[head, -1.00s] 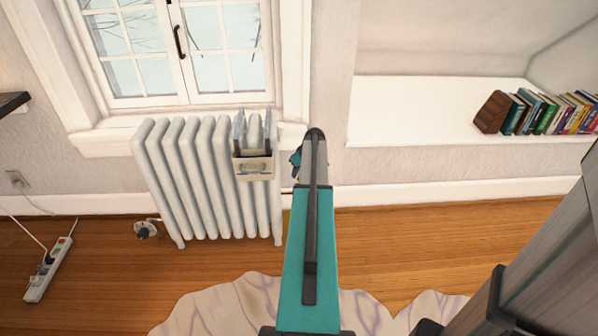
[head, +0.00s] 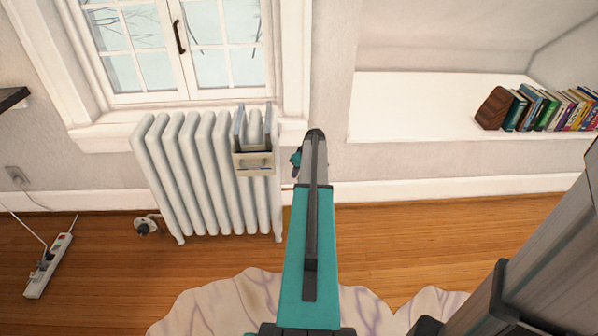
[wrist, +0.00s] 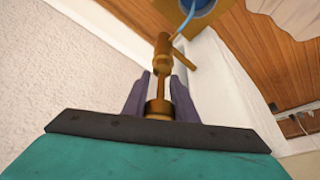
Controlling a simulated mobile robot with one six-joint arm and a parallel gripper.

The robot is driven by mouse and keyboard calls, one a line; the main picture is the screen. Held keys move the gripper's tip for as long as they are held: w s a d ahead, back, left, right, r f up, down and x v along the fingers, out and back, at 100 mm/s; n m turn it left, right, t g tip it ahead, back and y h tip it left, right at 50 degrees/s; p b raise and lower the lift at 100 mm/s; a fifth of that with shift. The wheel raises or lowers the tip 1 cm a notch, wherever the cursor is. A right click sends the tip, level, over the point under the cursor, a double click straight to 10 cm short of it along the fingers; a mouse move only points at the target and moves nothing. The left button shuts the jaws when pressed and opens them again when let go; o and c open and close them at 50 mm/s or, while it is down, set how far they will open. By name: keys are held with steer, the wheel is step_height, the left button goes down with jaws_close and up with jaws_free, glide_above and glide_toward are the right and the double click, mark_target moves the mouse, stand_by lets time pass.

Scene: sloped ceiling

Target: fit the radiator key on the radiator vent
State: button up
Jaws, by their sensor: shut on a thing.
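My gripper (wrist: 158,97) is shut, its purple-grey fingers on either side of a brass piece that I take for the radiator key (wrist: 158,108). The brass runs on beyond the fingertips to a thicker barrel with a side arm. I cannot tell whether all of it is the key or whether part is the vent. In the head view the white ribbed radiator (head: 195,170) stands under the window. My gripper (head: 296,160) is just right of its right end, largely hidden by my teal arm. The vent cannot be made out there.
A beige holder (head: 254,171) with grey prongs hangs on the radiator's right part. A blue round container (wrist: 203,8) lies beyond the brass piece, with a blue strand near it. A power strip (head: 47,265) lies at left; books (head: 550,108) stand on the right ledge.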

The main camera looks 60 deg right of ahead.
stand_by(0.3)
steer(key=o, duration=1.2)
steer(key=p+v, duration=0.2)
steer(key=v, duration=1.1)
steer(key=shift+s+r, duration=0.2)
steer(key=shift+r, duration=0.15)
